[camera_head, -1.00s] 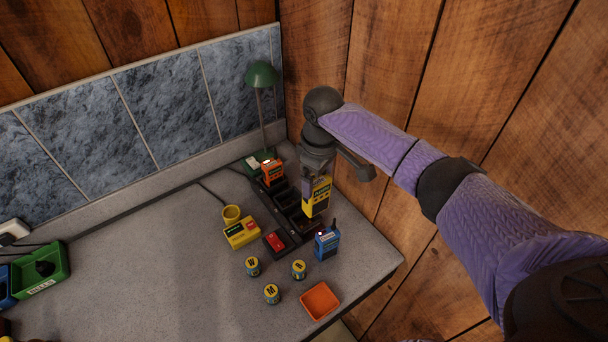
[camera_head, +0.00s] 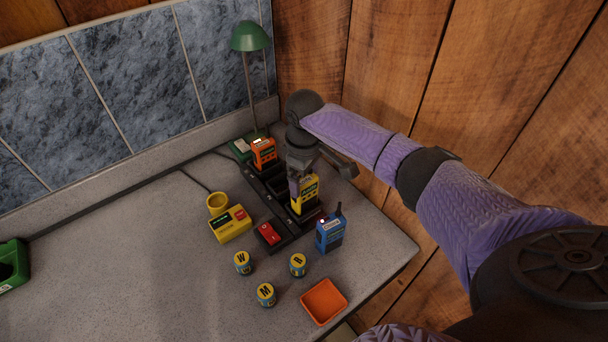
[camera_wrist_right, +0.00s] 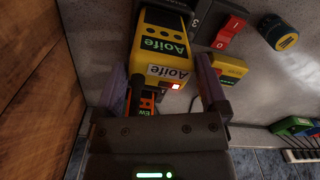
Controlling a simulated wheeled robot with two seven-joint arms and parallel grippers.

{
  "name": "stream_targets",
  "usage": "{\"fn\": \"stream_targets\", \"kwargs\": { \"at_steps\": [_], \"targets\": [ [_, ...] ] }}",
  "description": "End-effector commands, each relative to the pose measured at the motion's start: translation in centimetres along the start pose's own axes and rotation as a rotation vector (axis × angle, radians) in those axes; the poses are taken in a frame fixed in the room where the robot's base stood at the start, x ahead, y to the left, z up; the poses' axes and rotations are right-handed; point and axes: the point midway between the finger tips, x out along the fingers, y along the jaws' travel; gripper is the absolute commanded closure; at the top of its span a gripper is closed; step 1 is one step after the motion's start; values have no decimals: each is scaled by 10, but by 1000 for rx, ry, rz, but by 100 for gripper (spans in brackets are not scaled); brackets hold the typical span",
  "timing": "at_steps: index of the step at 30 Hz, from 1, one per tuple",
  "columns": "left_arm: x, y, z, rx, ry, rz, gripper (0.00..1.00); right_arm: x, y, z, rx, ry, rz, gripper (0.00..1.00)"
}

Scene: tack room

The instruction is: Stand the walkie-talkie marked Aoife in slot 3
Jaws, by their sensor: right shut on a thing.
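In the right wrist view the walkie-talkie (camera_wrist_right: 160,45) reads "Aoife" and shows a small lit red light. It sits between the two fingers of the right gripper (camera_wrist_right: 162,75), which is shut on it. Its lower end is in or right at a slot; I cannot tell if it is seated. A "3" label (camera_wrist_right: 197,22) shows beside it on the charger. My left gripper is not in view.
An orange walkie-talkie (camera_head: 264,153) stands at the charger's back end. A blue one (camera_head: 330,232) stands close at right. A wooden wall is at right.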

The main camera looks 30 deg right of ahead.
Motion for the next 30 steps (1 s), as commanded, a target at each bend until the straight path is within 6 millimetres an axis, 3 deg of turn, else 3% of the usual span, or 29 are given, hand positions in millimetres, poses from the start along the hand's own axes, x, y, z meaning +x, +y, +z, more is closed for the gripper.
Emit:
{"fn": "stream_targets", "kwargs": {
  "at_steps": [1, 4, 30],
  "targets": [
    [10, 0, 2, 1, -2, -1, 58, 10, 0, 0, 0, 0, 0, 100],
    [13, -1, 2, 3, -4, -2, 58, 11, 0, 0, 0, 0, 0, 100],
    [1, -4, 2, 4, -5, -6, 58, 9, 0, 0, 1, 0, 1, 100]
  ]
}}
